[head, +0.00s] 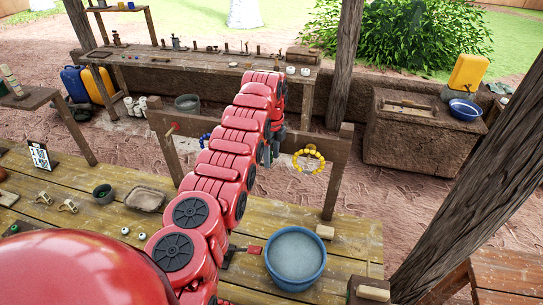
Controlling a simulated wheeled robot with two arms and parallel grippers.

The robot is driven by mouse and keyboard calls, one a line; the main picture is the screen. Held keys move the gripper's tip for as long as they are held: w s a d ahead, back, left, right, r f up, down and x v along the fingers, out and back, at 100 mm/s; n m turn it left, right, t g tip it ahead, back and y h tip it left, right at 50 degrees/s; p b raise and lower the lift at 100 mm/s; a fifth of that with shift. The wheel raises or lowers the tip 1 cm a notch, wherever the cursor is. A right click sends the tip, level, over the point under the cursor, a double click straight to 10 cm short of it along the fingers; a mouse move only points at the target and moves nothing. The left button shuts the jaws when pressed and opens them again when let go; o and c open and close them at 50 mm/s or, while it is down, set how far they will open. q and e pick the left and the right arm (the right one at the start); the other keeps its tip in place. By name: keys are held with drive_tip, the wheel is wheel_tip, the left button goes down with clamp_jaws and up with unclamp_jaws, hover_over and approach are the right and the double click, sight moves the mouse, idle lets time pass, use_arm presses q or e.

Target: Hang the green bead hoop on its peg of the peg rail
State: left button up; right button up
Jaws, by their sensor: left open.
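The wooden peg rail (331,147) stands on posts behind the plank table. A yellow bead hoop (308,168) hangs on its right part, and a blue bead hoop (203,141) shows left of my arm. A red peg (171,130) shows near the rail's left end. I cannot see the green bead hoop; my red left arm crosses the middle of the rail and hides part of it. My left gripper (267,155), dark and partly covered by the arm, is open and points down at the rail, between the two hoops. My right gripper is not in view.
A blue basin (295,258) of water stands on the plank table (345,240), right of my arm. A shallow dish (146,199), a small pot (103,194) and a card stand (41,157) are at the left. A thick slanted post (480,180) rises at the right.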

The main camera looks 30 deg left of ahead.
use_arm(q)
drive_tip(key=shift+r+b, duration=0.15)
drive_tip(key=shift+b, duration=0.15)
drive_tip(key=shift+r+b, duration=0.65)
drive_tip(key=shift+r, duration=0.1)
wheel_tip(320, 180, up, 6)
drive_tip(key=p, duration=0.4)
drive_tip(key=shift+f, duration=0.25)
drive_tip(key=shift+s+r, duration=0.1)
drive_tip(key=shift+r, duration=0.1)
drive_tip(key=shift+f, duration=0.15)
